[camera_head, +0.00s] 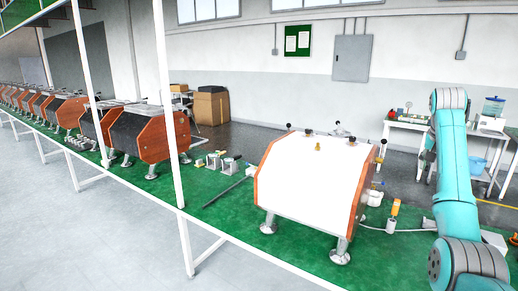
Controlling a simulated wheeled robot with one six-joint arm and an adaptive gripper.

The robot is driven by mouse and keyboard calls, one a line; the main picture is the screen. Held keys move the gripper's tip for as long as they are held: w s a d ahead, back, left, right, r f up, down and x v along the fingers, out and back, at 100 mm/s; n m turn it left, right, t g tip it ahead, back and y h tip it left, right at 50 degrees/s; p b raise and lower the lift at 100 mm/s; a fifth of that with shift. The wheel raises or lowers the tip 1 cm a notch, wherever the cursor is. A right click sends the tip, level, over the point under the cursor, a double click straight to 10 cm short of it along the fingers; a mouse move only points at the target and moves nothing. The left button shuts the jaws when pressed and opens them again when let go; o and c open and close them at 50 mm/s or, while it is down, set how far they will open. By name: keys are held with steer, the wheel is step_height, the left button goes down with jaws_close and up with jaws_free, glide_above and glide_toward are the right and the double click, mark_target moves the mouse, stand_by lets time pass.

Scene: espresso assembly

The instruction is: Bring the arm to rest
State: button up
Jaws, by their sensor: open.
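My teal arm (457,185) rises along the right side of the head view. It runs from a grey-capped joint at the bottom right up to a bent joint near the top. Past that bend, only a little of the arm shows behind the upright link. I cannot make out my gripper there. A white espresso machine (310,180) with wooden side panels stands on the green bench top (225,217), left of my arm and apart from it in the picture.
An orange-and-white item (393,215) with a cable lies between the machine and my arm. White posts (167,105) rise from the bench's front edge. More wood-sided machines (143,133) line the bench to the left. A white side table (405,124) stands behind.

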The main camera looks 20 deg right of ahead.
steer(key=w+a+f+n+t, duration=0.15)
steer(key=a+f, duration=0.25)
steer(key=f, duration=0.6)
steer(key=w+a+f+n, duration=0.1)
steer(key=w+a+f, duration=0.15)
steer(key=f, duration=0.65)
steer(key=w+a+f+n+t, duration=0.1)
steer(key=a+f, duration=0.4)
steer(key=f, duration=0.5)
steer(key=s+a+f+n+t, duration=0.2)
steer(key=s+a+f, duration=0.4)
steer(key=a+f, duration=0.45)
steer(key=s+a+f+n+t, duration=0.1)
steer(key=s+a+f+t, duration=0.1)
steer(key=s+a+f, duration=0.6)
steer(key=s+a+f+n+t+y, duration=0.2)
steer(key=s+a+f+n+t, duration=0.15)
steer(key=s+a, duration=1.5)
steer(key=s+a+r+n+t+y, duration=0.1)
steer(key=s+a+r, duration=0.1)
steer(key=s+r, duration=0.7)
steer(key=s+a+r+n+t+y, duration=0.1)
steer(key=s+a+r, duration=0.2)
steer(key=s+r, duration=0.6)
steer(key=shift+s+r+n+t, duration=0.3)
steer(key=shift+s+r+t, duration=0.1)
steer(key=shift+s, duration=2)
